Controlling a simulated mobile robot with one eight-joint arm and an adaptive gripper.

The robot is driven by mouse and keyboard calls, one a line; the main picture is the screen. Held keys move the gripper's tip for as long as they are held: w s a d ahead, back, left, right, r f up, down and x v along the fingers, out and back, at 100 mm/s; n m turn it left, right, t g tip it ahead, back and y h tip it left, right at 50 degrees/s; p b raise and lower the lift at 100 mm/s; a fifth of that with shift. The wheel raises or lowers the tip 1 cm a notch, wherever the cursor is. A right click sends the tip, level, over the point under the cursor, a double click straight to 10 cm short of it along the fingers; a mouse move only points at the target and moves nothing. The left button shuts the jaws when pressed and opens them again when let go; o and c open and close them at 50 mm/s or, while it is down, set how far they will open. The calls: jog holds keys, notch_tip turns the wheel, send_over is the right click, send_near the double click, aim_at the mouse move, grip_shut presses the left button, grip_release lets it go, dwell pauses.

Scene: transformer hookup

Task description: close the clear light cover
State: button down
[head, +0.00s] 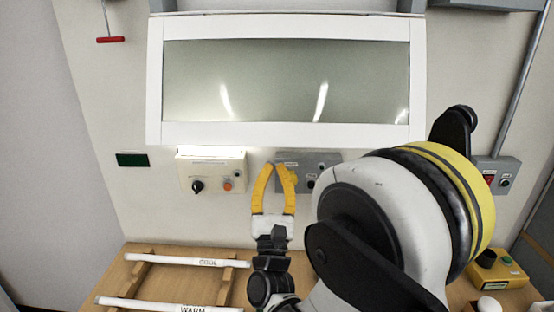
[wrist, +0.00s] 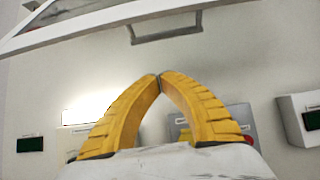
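The clear light cover (head: 290,85) is a wide white frame around a glassy panel, high on the wall in the head view. Its frame crosses the top of the wrist view (wrist: 120,22) at a slant, and it appears to stand out from the wall there. My gripper (head: 273,167) is below the cover's lower edge, apart from it. In the wrist view its yellow fingers (wrist: 160,77) meet at the tips with nothing between them. A grey U-shaped bar (wrist: 165,37) shows behind the frame.
A beige control box (head: 212,172) and a grey box (head: 318,160) are on the wall below the cover. A red-handled hook (head: 110,40) hangs at upper left. The wooden bench (head: 135,262) holds white tubes labelled COOL (head: 180,260) and WARM (head: 150,304). A yellow button box (head: 498,268) stands at right.

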aim_at(275, 139)
jog(key=x, duration=0.9)
jog(key=s, duration=0.1)
jog(key=s+b, duration=0.1)
jog(key=s, duration=0.2)
jog(key=shift+s+r+b, duration=0.1)
jog(key=shift+r+b, duration=0.2)
jog(key=shift+a, duration=0.1)
